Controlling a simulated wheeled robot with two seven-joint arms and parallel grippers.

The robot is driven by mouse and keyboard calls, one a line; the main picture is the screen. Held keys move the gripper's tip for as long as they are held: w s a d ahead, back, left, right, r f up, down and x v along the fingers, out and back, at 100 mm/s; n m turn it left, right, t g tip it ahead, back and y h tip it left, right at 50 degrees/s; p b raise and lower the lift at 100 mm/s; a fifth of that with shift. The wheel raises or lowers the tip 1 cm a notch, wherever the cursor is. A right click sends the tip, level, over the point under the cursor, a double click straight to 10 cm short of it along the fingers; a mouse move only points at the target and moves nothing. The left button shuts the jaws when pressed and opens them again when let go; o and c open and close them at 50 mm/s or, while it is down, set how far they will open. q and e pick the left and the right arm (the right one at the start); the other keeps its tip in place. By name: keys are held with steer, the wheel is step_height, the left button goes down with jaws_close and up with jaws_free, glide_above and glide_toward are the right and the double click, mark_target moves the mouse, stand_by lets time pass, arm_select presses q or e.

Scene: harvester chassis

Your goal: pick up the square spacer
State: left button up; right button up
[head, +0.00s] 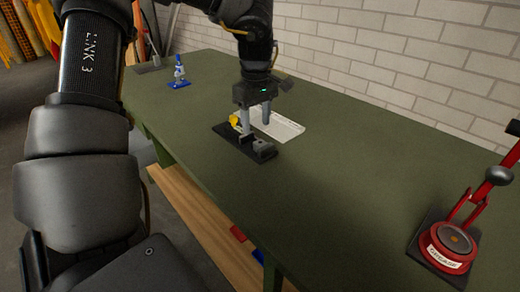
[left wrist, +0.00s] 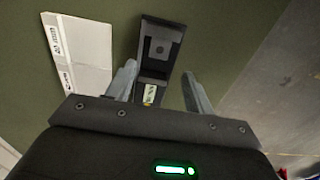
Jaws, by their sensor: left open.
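A black tray (head: 223,131) lies on the green bench, and it also shows in the left wrist view (left wrist: 172,27). A grey square block with a dark centre (left wrist: 160,47), which looks like the square spacer, sits in it. In the head view grey blocks (head: 259,146) show at the tray's near end. My left gripper (head: 256,122) points down over the tray. In the left wrist view its fingers (left wrist: 158,73) are apart and empty, on either side of the tray's near part. I cannot tell the gap to the block. My right gripper is not in view.
A white labelled panel (head: 284,125) lies right beside the tray. A small yellow part (head: 234,119) is near the gripper. A blue fixture (head: 179,79) stands at the far left, a red lever device (head: 448,246) at the near right. The bench between is clear, with a brick wall behind.

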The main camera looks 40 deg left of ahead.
mark_target(258, 141)
arm_select(q)
steer(key=shift+f, duration=0.6)
step_height(258, 141, down, 4)
steer(key=shift+w+f, duration=0.1)
steer(key=shift+w, duration=0.05)
steer(key=shift+f, duration=0.5)
steer(key=shift+d, duration=0.1)
steer(key=shift+c, duration=0.7)
jaws_close()
